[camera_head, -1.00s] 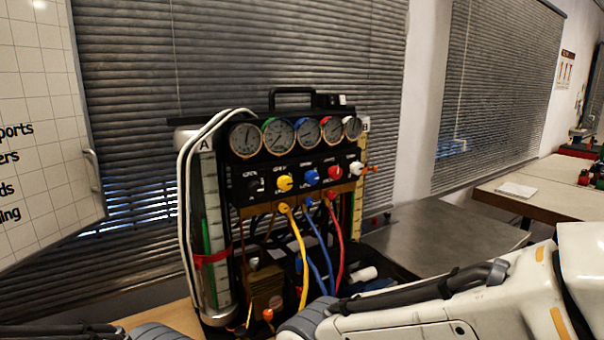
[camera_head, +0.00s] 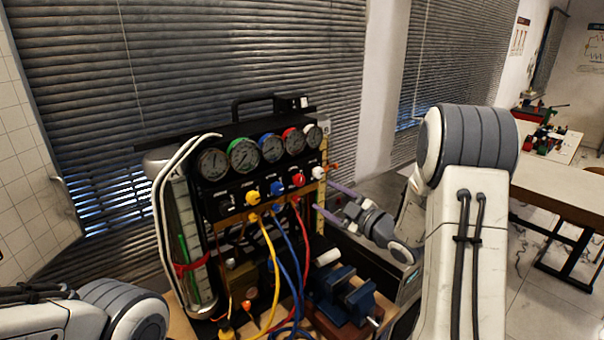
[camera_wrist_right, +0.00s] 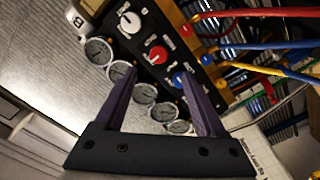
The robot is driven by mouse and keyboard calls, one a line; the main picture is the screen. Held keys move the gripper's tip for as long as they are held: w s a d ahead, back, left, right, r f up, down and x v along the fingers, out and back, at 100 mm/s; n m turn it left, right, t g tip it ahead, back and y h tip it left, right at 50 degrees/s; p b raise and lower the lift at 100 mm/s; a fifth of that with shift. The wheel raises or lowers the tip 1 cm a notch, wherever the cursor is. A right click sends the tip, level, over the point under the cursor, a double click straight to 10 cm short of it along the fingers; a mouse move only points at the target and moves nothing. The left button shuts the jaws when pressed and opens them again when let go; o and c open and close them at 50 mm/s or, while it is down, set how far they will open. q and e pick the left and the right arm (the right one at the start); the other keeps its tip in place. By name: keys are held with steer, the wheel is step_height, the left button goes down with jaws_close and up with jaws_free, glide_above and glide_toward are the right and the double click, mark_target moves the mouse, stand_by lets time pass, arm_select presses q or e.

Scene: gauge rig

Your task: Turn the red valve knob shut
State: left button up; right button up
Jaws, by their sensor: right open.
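The red valve knob (camera_head: 298,180) sits on the black front panel of the gauge rig, between a blue knob (camera_head: 278,187) and a white knob (camera_head: 318,173). The red knob also shows in the right wrist view (camera_wrist_right: 158,55), just beyond the gap between my fingertips. My right gripper (camera_head: 324,196) is open and empty, its purple fingers pointing at the rig from the right. In the right wrist view its two fingers (camera_wrist_right: 157,73) are wide apart, and the knob is not between them. My left gripper is out of view; only part of my left arm shows at the lower left.
A yellow knob (camera_head: 253,197) and a row of gauges (camera_head: 271,148) share the rig. Yellow, blue and red hoses (camera_head: 302,240) hang below the knobs. A blue vise (camera_head: 345,297) stands below my right gripper. A bench (camera_head: 560,190) is at the far right.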

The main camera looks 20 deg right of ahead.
mark_target(301, 182)
steer(key=p+x, duration=0.1)
steer(key=x, duration=0.2)
steer(key=p+x, duration=0.2)
steer(key=x, duration=0.1)
steer(key=p+x, duration=0.1)
steer(key=x, duration=0.2)
steer(key=shift+r+p, duration=0.25)
steer(key=shift+p, duration=0.1)
steer(key=shift+w+a+f, duration=0.1)
steer(key=shift+w+a, duration=0.15)
steer(key=shift+w, duration=0.35)
jaws_close()
